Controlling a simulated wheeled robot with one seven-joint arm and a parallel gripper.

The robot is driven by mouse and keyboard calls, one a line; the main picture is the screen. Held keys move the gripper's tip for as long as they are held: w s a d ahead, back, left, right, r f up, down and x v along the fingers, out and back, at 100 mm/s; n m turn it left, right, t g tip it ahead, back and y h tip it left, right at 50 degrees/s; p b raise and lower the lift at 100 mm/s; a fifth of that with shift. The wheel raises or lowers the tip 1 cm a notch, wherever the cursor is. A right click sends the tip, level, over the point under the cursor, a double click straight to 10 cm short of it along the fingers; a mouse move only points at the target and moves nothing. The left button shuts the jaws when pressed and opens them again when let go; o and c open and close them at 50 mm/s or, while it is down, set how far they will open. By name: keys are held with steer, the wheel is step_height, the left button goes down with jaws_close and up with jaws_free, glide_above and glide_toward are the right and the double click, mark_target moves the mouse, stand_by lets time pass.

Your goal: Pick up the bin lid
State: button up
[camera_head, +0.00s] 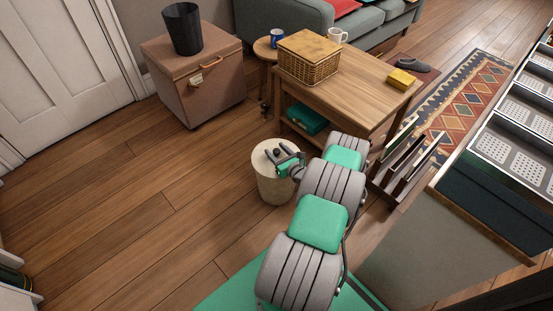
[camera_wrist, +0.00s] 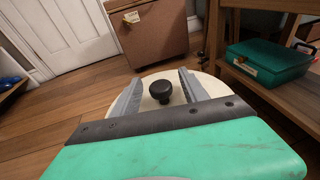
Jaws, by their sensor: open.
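The bin lid (camera_head: 264,158) is a round cream disc with a small dark knob, lying on top of a cream cylindrical bin (camera_head: 274,187) on the floor. In the wrist view the lid (camera_wrist: 178,81) shows below the fingers, and its dark knob (camera_wrist: 161,91) sits between them. My gripper (camera_head: 277,155) is open over the lid, with one finger on each side of the knob; it also shows in the wrist view (camera_wrist: 160,88). I see a gap between the knob and each finger. Whether the fingertips touch the lid I cannot tell.
A wooden table (camera_head: 365,88) with a wicker basket (camera_head: 306,64) stands behind the bin. A teal case (camera_head: 306,118) sits on its lower shelf. A brown box (camera_head: 210,90) bears a black bin (camera_head: 182,28). The floor to the left is clear.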

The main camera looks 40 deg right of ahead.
steer(key=shift+c, duration=0.4)
jaws_close()
steer(key=shift+r, duration=0.1)
